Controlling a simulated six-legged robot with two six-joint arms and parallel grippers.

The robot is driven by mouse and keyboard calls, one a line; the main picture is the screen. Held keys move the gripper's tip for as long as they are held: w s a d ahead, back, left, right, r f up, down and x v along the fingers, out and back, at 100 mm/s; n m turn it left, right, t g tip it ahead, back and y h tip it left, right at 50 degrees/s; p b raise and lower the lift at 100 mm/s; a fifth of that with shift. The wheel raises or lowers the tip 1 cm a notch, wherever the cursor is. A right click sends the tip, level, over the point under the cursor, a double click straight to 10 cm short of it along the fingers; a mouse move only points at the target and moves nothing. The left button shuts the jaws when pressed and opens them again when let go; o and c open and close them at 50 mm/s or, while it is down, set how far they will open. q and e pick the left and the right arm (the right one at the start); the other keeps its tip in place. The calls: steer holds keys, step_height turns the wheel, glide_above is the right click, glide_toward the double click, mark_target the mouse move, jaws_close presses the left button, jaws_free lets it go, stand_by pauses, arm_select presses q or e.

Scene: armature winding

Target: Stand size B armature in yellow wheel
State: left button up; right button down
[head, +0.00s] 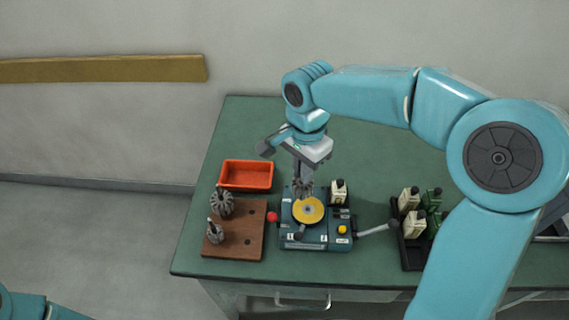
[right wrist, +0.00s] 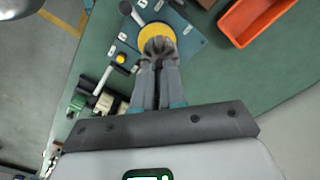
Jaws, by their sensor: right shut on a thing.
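The yellow wheel (head: 308,213) lies flat on top of the blue-grey winding machine (head: 318,243). My right gripper (head: 304,190) points down just above the wheel's far part. It is shut on a grey slotted armature (right wrist: 158,46), which also shows small and partly hidden in the head view. In the right wrist view the armature overlaps the yellow wheel (right wrist: 126,42); I cannot tell whether they touch. Two other grey armatures stand on the brown wooden board (head: 234,248): a larger one (head: 223,203) and a smaller one (head: 214,234). My left gripper is out of view.
An orange-red tray (head: 246,187) lies behind the board. A cream spool (head: 338,192) stands at the machine's back right. A black rack (head: 411,261) with cream and green spools stands to the right. A grey lever (head: 375,229) reaches toward it. The green table's back is clear.

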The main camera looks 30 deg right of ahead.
mark_target(312, 180)
steer(key=shift+s+d+r+m, duration=0.1)
steer(key=shift+s+d+m, duration=0.05)
steer(key=shift+d, duration=0.35)
steer(key=shift+s+d+r+m, duration=0.1)
steer(key=shift+d+m, duration=0.05)
steer(key=shift+d, duration=0.3)
steer(key=shift+d+f, duration=0.1)
steer(key=shift+f, duration=0.55)
step_height(312, 180, down, 4)
steer(key=b, duration=0.3)
steer(key=shift+r, duration=0.15)
steer(key=shift+w+r, duration=0.1)
steer(key=shift+r, duration=0.05)
